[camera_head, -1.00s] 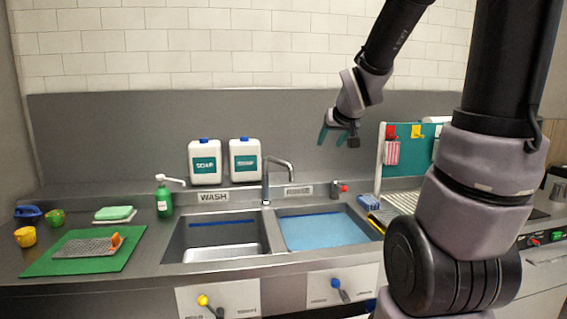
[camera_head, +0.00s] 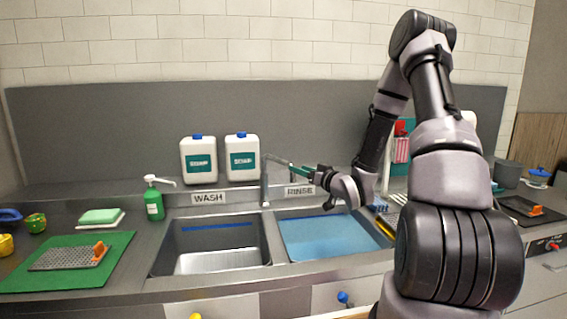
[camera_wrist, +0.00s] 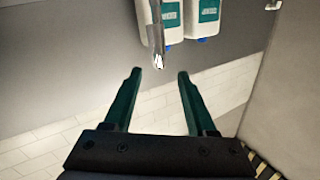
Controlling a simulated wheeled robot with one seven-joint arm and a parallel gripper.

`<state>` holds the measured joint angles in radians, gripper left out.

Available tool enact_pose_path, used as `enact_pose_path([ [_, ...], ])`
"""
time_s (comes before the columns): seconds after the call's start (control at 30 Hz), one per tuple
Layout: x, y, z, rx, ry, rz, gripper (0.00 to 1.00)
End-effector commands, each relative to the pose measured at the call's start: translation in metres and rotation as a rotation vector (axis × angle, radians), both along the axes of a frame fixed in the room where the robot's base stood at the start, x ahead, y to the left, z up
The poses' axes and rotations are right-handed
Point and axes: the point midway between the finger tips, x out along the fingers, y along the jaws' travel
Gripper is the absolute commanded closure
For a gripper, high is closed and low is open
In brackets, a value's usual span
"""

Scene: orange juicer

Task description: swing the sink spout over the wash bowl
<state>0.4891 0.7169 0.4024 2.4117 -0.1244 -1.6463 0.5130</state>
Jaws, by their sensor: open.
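The metal sink spout (camera_head: 275,160) rises from the tap column (camera_head: 264,188) behind the two bowls and points right, toward the rinse side. The wash bowl (camera_head: 192,238) is the left basin, under the WASH label (camera_head: 208,198). My gripper (camera_head: 294,168) is open, at spout height, close to the spout's right end. In the wrist view, the spout (camera_wrist: 155,30) comes down from the top edge, its end near the gap between my fingertips (camera_wrist: 159,72). My fingers stand either side of that end; I cannot tell whether they touch it.
The rinse bowl (camera_head: 325,237), with a blue surface, lies right of the wash bowl. Two white soap jugs (camera_head: 198,160) (camera_head: 242,158) stand behind the sink. A green pump bottle (camera_head: 154,203) stands left of the wash bowl. A green mat (camera_head: 112,256) lies at far left.

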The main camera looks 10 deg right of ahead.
Motion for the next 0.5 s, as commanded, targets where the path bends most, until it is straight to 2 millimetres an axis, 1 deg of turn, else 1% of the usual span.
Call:
enact_pose_path([
  [0.17, 0.023, 0.012, 0.001, -0.001, -0.003, 0.002, 0.43],
  [0.3, 0.048, 0.024, 0.001, -0.003, -0.003, 0.003, 0.43],
  [0.5, 0.078, 0.038, 0.0, -0.002, -0.001, 0.001, 0.43],
])
